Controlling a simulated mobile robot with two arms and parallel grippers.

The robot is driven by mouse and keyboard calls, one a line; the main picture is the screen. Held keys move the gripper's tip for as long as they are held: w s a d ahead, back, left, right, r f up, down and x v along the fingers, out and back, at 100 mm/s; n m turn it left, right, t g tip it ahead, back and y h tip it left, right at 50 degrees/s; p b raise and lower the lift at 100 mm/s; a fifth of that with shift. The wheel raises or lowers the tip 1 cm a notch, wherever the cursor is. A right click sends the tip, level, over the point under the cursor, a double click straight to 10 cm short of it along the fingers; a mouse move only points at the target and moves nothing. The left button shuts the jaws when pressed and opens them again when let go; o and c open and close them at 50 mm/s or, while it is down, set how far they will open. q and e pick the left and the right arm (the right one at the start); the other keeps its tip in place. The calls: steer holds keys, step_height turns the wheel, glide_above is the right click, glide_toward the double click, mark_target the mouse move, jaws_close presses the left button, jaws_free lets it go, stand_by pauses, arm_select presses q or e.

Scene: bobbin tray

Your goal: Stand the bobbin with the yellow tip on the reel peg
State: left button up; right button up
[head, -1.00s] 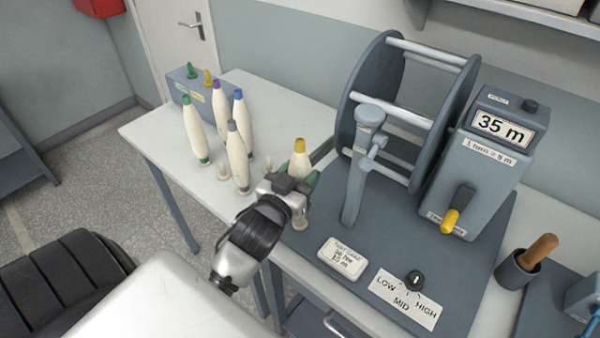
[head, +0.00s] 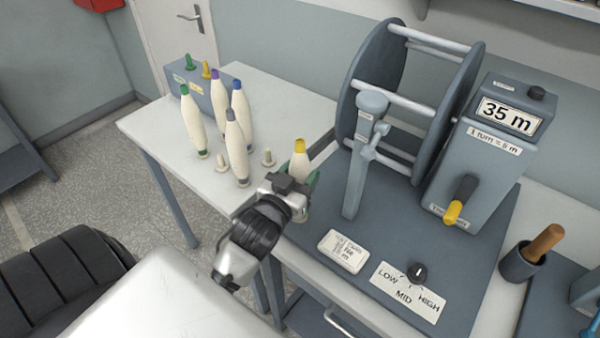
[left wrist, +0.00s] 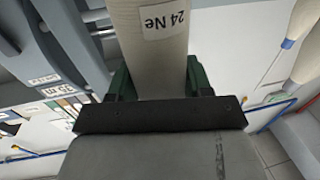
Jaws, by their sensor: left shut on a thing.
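The bobbin with the yellow tip (head: 300,147) is upright in my left gripper (head: 290,188), over the front left of the grey reel base (head: 390,228). The gripper is shut around it, with its green fingers on either side. In the left wrist view the bobbin (left wrist: 150,60) shows a "24 Ne" label between the fingers (left wrist: 160,85). Its lower part is mostly hidden by the gripper in the head view. I cannot make out the reel peg, nor whether the bobbin is on it. My right gripper is not in view.
Several other bobbins (head: 195,125) with green, purple, blue and grey tips stand on the white table (head: 260,90) to the left. A bare peg (head: 267,158) is near them.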

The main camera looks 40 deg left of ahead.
arm_select(q)
steer(key=o, duration=1)
steer(key=shift+o, duration=0.2)
steer(key=shift+s+f, duration=0.15)
steer(key=shift+s, duration=0.15)
steer(key=s+d+b, duration=0.1)
steer(key=s+b, duration=0.2)
steer(key=s, duration=0.7)
steer(key=shift+d, duration=0.1)
